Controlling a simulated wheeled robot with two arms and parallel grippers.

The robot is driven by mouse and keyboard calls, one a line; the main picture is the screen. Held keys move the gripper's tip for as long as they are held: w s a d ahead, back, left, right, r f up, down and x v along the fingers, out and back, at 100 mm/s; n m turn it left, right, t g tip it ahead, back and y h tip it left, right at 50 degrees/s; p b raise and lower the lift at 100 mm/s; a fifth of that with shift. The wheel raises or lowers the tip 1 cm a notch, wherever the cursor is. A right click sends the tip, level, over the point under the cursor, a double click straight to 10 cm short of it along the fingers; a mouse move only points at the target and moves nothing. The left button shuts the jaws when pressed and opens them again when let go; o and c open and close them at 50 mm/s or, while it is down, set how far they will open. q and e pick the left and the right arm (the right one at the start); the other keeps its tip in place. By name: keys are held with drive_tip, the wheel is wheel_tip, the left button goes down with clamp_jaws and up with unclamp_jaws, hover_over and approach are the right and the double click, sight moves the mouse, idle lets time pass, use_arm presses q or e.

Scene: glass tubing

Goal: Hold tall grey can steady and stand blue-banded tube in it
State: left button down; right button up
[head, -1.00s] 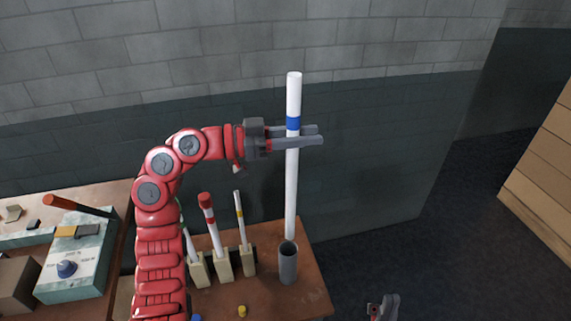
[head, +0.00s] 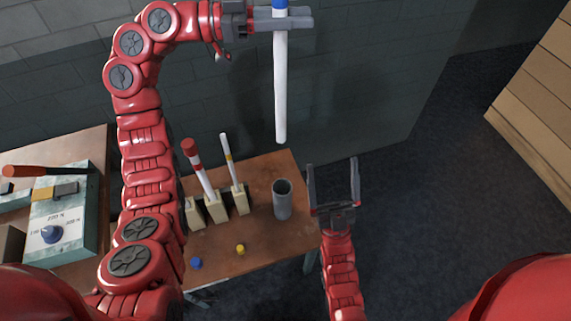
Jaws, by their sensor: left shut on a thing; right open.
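The tall grey can (head: 282,203) stands upright and open-topped near the right edge of the brown table. The blue-banded tube (head: 281,90) is long and white and hangs nearly upright; its top is cut off by the picture edge. My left gripper (head: 290,22) is shut on it just under the blue band. In the picture the tube's lower end shows above the can's mouth, apart from it. My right gripper (head: 333,170) is open and empty, just right of the can, its fingers pointing up the picture.
A red-banded tube (head: 199,168) and a yellow-banded tube (head: 230,156) lean in holders on the table (head: 255,255). A blue cap (head: 196,263) and yellow cap (head: 240,249) lie in front. A box with a dial (head: 60,225) is at left.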

drive_tip(key=w+a+f+g+h, duration=0.1)
drive_tip(key=w+a+f+g, duration=0.3)
drive_tip(key=w+a+f, duration=0.15)
drive_tip(key=m+g+h, duration=0.2)
drive_tip(key=g+h, duration=0.2)
drive_tip(key=g, duration=0.8)
hover_over(281, 183)
drive_tip(key=s+d, duration=0.1)
drive_tip(key=s, duration=0.9)
wheel_tip(281, 183, down, 24)
drive_tip(key=x, duration=1)
drive_tip(key=shift+w, duration=0.35)
drive_tip(key=shift+c, duration=0.2)
drive_tip(key=c, duration=1.3)
